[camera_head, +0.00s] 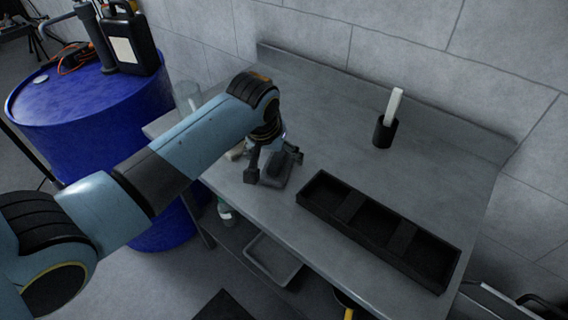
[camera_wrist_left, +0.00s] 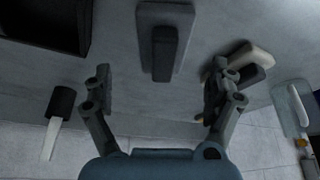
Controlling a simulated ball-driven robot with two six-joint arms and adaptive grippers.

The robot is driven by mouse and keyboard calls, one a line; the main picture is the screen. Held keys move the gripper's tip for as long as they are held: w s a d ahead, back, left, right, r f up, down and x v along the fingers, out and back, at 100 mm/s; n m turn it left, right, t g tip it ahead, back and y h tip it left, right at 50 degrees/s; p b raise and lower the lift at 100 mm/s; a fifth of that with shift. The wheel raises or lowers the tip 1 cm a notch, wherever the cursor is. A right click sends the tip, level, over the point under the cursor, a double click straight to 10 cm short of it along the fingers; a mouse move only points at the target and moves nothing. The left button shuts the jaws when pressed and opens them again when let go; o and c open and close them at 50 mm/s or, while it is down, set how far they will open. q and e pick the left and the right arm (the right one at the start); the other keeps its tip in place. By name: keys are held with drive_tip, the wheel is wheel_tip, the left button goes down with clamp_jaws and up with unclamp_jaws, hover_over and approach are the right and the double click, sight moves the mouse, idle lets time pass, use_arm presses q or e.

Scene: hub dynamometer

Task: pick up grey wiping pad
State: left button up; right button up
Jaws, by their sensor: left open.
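The grey wiping pad (camera_wrist_left: 163,45) lies on the metal table, a flat slab with a darker raised handle bar. In the wrist view it sits ahead of my left gripper (camera_wrist_left: 161,95), roughly centred between the two fingers. In the head view, the pad (camera_head: 278,174) shows partly behind and beneath my left gripper (camera_head: 274,167). The left gripper is open, with nothing between its fingers. Whether a finger touches the pad I cannot tell. My right gripper is in neither view.
A black compartment tray (camera_head: 378,229) lies right of the pad. A black cup (camera_head: 384,132) holding a white piece stands farther back. A pale object (camera_wrist_left: 252,60) and a clear container (camera_wrist_left: 291,108) are on the other side. A blue drum (camera_head: 80,110) stands left of the table.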

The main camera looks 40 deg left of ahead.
sight(278, 157)
use_arm(q)
drive_tip(key=x, duration=0.5)
drive_tip(key=shift+w+a+r, duration=0.1)
drive_tip(key=shift+w+a, duration=0.15)
drive_tip(key=shift+w, duration=0.1)
drive_tip(key=c, duration=1.4)
drive_tip(key=shift+r, duration=0.1)
